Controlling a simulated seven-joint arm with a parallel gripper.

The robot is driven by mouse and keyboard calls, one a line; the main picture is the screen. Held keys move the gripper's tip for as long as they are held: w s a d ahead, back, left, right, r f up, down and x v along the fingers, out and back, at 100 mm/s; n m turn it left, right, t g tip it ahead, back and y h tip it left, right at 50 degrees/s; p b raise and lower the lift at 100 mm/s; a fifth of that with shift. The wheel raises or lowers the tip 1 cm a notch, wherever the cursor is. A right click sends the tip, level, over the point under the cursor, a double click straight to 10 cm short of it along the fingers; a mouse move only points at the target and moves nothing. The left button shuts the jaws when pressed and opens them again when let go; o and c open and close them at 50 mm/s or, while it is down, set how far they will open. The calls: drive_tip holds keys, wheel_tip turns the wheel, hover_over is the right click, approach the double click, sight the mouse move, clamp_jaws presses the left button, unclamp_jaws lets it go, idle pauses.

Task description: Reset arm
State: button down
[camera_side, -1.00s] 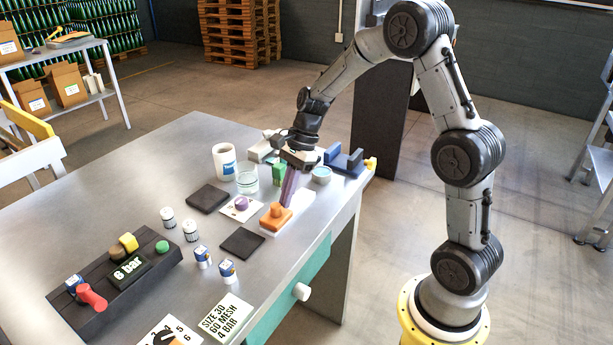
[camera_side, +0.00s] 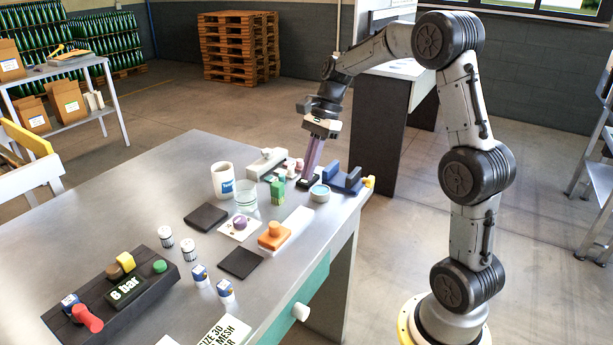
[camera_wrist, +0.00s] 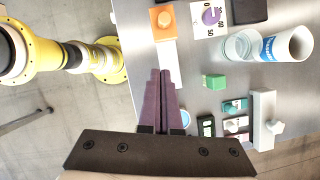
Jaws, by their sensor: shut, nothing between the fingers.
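My gripper (camera_side: 307,179) has its two purple fingers closed together and pointing down, with nothing between them. It hangs over the far right part of the grey table (camera_side: 150,215), between the green block (camera_side: 278,190) and the blue cradle (camera_side: 345,180). In the wrist view, the closed fingers (camera_wrist: 160,75) point toward the orange block (camera_wrist: 163,22) and its white strip (camera_wrist: 170,62), apart from the block. How high the fingertips are above the table is hard to tell.
A white mug (camera_side: 222,182), a clear glass (camera_side: 244,195) and a small round tin (camera_side: 319,194) stand near my gripper. The space above the table is mostly open.

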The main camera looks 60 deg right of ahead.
drive_tip(key=s+a+r+n+t+h, duration=0.2)
drive_tip(key=s+a+r+n, duration=0.5)
drive_tip(key=s+a+r, duration=0.45)
drive_tip(key=s+a+f+n+t+h, duration=0.1)
drive_tip(key=s+f+n, duration=0.6)
drive_tip(key=n, duration=0.7)
drive_tip(key=shift+s+a+f+t+h, duration=0.2)
drive_tip(key=shift+s+t+h, duration=0.45)
drive_tip(key=shift+s, duration=0.6)
